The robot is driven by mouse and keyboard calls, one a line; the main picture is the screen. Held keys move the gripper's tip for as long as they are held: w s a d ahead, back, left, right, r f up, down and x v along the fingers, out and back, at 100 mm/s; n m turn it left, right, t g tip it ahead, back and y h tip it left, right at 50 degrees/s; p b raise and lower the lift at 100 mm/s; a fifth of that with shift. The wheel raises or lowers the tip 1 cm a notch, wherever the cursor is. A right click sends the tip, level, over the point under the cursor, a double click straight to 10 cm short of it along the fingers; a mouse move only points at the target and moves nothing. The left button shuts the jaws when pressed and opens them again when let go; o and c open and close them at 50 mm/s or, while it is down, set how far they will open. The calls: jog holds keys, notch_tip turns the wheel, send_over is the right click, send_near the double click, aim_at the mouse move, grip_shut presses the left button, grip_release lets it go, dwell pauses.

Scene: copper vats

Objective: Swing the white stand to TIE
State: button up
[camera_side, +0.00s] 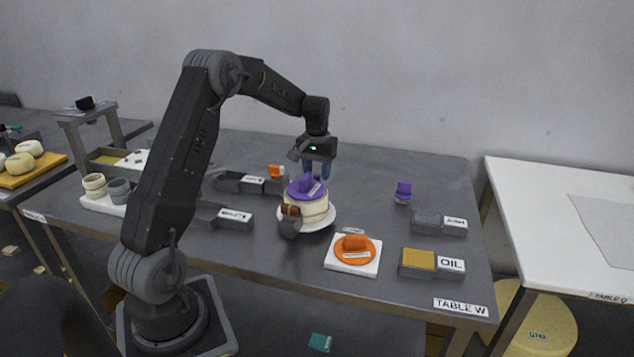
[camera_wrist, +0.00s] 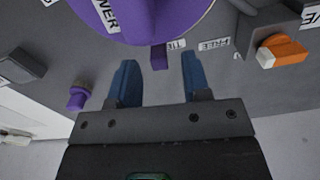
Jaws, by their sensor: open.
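The white stand (camera_side: 318,224) is a round white plate near the table's middle, bearing a pale round stack with a purple top (camera_side: 301,187). In the wrist view the purple disc (camera_wrist: 135,20) carries a label ending in "WER". A small purple tab (camera_wrist: 159,58) sticks out below the disc, close to the TIE label (camera_wrist: 176,44); the FREE label (camera_wrist: 214,44) lies to its right. My gripper (camera_side: 318,170) is open just behind the stand. In the wrist view its blue fingers (camera_wrist: 158,76) are spread and empty, with the tab just beyond and between their tips.
An orange disc on a white board (camera_side: 353,268), an OIL tray (camera_side: 432,264) and a small purple piece (camera_side: 403,192) lie to the right. Labelled dark trays (camera_side: 226,216) lie to the left.

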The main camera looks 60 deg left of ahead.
jog(key=shift+f, duration=1.85)
jog(key=shift+c, duration=0.3)
grip_shut()
jog(key=shift+s, duration=0.1)
